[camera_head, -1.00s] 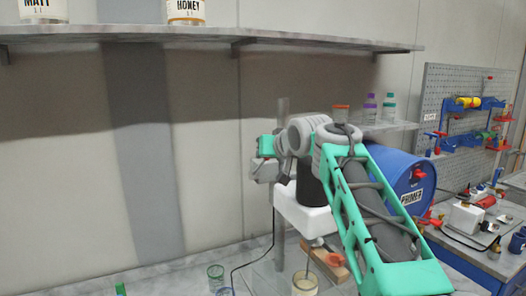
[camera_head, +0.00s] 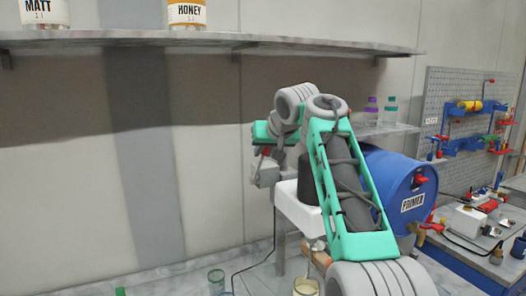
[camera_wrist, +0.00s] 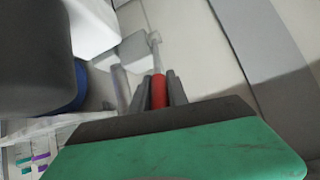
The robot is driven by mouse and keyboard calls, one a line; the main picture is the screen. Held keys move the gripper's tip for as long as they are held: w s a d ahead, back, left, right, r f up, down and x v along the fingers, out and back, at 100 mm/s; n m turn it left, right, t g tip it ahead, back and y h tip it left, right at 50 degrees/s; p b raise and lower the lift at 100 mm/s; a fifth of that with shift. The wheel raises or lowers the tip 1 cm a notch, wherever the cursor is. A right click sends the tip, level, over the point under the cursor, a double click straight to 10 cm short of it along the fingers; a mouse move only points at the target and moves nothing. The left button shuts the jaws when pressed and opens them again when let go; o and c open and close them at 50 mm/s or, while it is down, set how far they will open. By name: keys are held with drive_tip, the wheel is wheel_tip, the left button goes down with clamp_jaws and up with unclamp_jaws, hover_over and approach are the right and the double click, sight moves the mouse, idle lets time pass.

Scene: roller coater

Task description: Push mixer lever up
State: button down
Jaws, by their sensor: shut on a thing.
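The mixer shows in the head view as a white body (camera_head: 296,208) with a dark cylinder above it, partly behind my arm. A pale grey block (camera_head: 266,176) sits at its upper left. The red lever handle (camera_wrist: 158,91) runs up the middle of the wrist view, towards a pale block (camera_wrist: 136,50). My gripper (camera_wrist: 161,82) is shut on the red lever, with a dark finger on each side. In the head view my gripper (camera_head: 263,151) is just above the grey block, where a little red shows. The lever's exact angle is hard to tell.
A blue PRIMER drum (camera_head: 408,186) stands right of my arm. A marble shelf (camera_head: 220,42) with MATT and HONEY jars spans above. Beakers stand on the bench below, including a green-tinted one (camera_head: 216,281). Open wall lies left of the mixer.

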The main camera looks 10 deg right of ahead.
drive_tip(key=c, duration=1.3)
unclamp_jaws()
drive_tip(key=v, duration=0.7)
drive_tip(key=shift+s+r, duration=0.25)
drive_tip(key=shift+s, duration=0.05)
